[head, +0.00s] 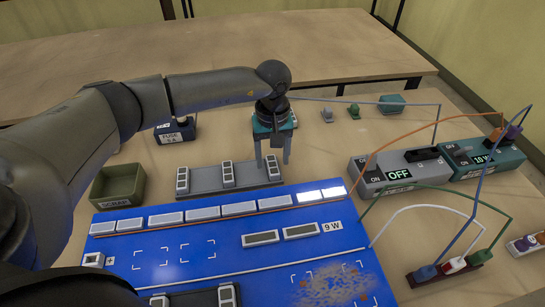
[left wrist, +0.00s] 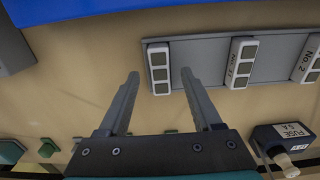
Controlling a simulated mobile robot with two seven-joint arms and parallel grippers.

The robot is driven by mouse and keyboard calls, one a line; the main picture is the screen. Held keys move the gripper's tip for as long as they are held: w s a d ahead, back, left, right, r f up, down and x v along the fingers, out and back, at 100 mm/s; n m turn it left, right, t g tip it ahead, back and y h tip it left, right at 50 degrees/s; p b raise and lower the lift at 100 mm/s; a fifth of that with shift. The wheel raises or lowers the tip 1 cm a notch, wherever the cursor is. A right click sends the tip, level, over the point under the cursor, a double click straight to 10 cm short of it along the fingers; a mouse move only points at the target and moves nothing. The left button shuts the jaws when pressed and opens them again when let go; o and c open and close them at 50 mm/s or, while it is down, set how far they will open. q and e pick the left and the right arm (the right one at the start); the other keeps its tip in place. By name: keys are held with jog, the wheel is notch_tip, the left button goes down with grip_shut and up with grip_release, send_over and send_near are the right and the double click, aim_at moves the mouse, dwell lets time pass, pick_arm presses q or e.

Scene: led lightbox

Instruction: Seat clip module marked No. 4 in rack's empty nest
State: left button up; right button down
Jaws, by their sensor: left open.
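A grey rack (head: 250,180) stands behind the blue board, with three upright pale-and-dark clip modules: left (head: 183,181), middle (head: 228,174) and right (head: 273,167). The left wrist view shows one labelled No. 2 (left wrist: 308,60), a middle one (left wrist: 240,64) with an unclear number, and an end one (left wrist: 159,70) whose mark is hidden. No No. 4 mark is readable. My left gripper (head: 273,160) is open and empty at the rack's right end, its fingertips (left wrist: 160,75) either side of the end module in the picture. Contact cannot be told. The right gripper is not in view.
A second dark rack (head: 200,298) with modules is cut off at the bottom edge. A green scrap bin (head: 118,187) and fuse box (head: 175,131) stand left. A grey switch box (head: 385,177) reading OFF and cables are right. The blue board (head: 225,252) lies in front.

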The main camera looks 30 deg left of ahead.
pick_arm(q)
jog(key=shift+r+p, duration=2.1)
jog(key=shift+r, duration=1.25)
jog(key=shift+f, duration=0.1)
